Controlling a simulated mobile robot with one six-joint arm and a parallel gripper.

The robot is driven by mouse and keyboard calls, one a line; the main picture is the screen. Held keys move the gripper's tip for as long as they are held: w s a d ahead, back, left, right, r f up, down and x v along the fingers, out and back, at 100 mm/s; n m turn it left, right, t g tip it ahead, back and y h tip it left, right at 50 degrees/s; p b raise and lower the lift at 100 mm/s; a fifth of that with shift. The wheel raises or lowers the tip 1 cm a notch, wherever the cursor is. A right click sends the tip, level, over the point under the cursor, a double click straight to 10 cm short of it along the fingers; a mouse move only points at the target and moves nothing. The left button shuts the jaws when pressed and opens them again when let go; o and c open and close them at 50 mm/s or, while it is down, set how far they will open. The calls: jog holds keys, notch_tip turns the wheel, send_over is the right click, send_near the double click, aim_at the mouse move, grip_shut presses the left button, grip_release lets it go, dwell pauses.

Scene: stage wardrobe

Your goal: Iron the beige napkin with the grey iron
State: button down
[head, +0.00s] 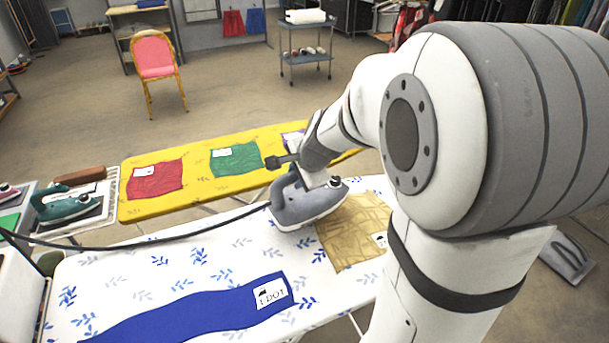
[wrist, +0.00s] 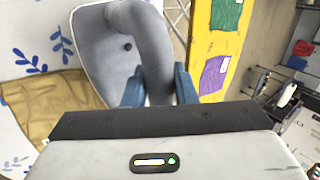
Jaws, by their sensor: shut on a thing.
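The grey iron (head: 307,207) is on or just above the white, leaf-patterned ironing board (head: 140,262). Its sole overlaps or sits beside the left edge of the beige napkin (head: 350,235); I cannot tell if it touches the cloth. My gripper (wrist: 158,85) is shut on the iron's handle, with a blue finger on each side; the iron also shows in the wrist view (wrist: 98,45). The napkin looks wrinkled and has a white tag; my arm hides its right part. It also shows in the wrist view (wrist: 40,110).
A blue cloth (head: 190,312) with a tag lies at the board's front. Behind is a yellow board (head: 200,195) with red (head: 155,180) and green (head: 236,160) cloths. A teal iron (head: 65,205) stands at left. A dark cord (head: 150,241) crosses the white board.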

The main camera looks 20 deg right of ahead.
jog(key=shift+w+a+r, duration=0.1)
jog(key=shift+w+a, duration=0.05)
jog(key=shift+a, duration=0.05)
